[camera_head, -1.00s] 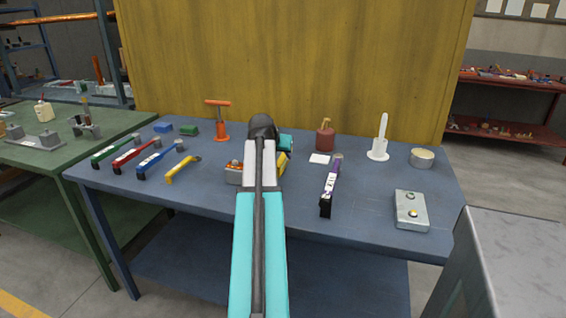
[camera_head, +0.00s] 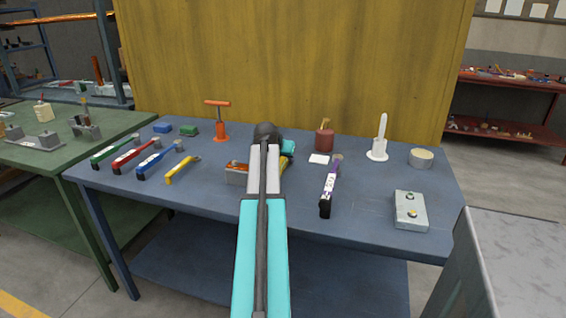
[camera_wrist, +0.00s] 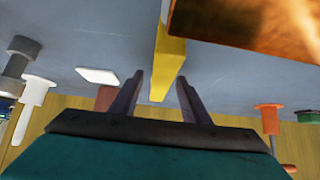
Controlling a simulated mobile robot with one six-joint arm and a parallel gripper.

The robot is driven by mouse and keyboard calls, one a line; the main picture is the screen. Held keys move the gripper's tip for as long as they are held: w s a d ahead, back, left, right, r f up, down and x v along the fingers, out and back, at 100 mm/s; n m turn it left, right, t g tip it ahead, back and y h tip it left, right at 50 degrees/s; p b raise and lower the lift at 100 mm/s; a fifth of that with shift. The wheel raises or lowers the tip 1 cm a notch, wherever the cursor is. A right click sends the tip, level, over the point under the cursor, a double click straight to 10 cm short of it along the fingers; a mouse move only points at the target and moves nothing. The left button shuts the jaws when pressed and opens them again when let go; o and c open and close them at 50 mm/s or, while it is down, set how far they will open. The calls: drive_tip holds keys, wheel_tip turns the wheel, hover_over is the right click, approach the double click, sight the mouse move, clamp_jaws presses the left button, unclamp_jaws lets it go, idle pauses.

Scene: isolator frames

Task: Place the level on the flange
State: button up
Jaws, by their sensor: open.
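A yellow bar, which looks like the level (camera_wrist: 170,58), shows in the wrist view, with its near end between the two dark fingers of my gripper (camera_wrist: 161,78). The fingers are apart, with gaps on both sides of the bar; I cannot tell its exact height against them. A copper-coloured part (camera_wrist: 250,28), possibly the flange, fills the upper right of the wrist view close to the bar. In the head view it appears as an orange-brown top on a grey block (camera_head: 236,178), left of my arm. My arm hides most of the level and my fingers there.
The blue table (camera_head: 320,235) also holds several coloured-handled tools (camera_head: 150,163) at left and an orange T-handled stand (camera_head: 220,122). A red container (camera_head: 324,140), white holder (camera_head: 377,152), purple tool (camera_head: 329,190) and grey button box (camera_head: 410,210) stand at right. A yellow panel (camera_head: 300,60) rises behind.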

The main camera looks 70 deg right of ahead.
drive_tip(key=shift+d+f, duration=0.15)
drive_tip(key=shift+d, duration=0.05)
idle(0.4)
clamp_jaws()
